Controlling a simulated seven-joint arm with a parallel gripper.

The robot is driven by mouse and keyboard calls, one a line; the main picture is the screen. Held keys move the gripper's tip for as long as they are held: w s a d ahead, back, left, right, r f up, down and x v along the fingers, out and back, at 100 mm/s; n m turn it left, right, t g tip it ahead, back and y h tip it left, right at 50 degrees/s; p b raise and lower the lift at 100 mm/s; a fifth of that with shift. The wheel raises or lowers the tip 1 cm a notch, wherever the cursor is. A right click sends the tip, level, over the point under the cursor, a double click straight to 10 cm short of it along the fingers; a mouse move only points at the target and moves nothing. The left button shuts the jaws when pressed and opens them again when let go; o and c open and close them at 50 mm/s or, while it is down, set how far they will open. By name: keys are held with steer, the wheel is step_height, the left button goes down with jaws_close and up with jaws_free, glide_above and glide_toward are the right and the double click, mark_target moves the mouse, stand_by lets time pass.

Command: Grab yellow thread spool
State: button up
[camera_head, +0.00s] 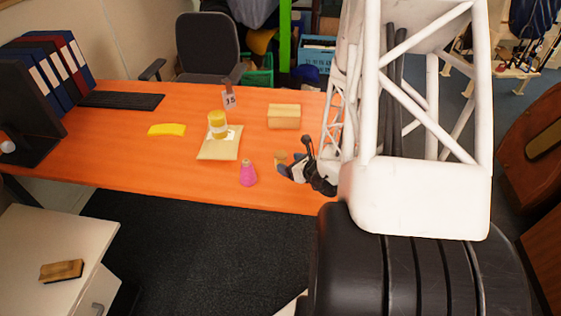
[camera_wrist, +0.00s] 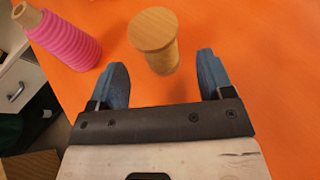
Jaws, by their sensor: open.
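A spool with a wooden top and yellow-tan thread (camera_wrist: 160,60) stands upright on the orange table in the wrist view. In the head view the spool (camera_head: 281,156) is small and partly hidden behind my gripper. My gripper (camera_wrist: 163,64) is open, with its two blue fingers apart on either side of the spool's near side. The spool is ahead of and roughly between the fingertips, and nothing is held. In the head view my gripper (camera_head: 290,167) is low at the right part of the table. Whether a finger touches the spool cannot be told.
A pink cone spool (camera_head: 248,173) stands left of my gripper; it also shows in the wrist view (camera_wrist: 68,42). A yellow-and-white jar (camera_head: 217,123) stands on a tan pad (camera_head: 218,151). A wooden block (camera_head: 284,117) lies behind. A yellow cloth-like item (camera_head: 167,130) lies left.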

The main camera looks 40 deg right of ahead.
mark_target(285, 162)
steer(key=shift+w, duration=0.1)
steer(key=shift+x, duration=2.5)
steer(key=shift+a+f, duration=0.1)
steer(key=shift+f, duration=0.1)
steer(key=shift+c, duration=0.3)
steer(key=c, duration=1)
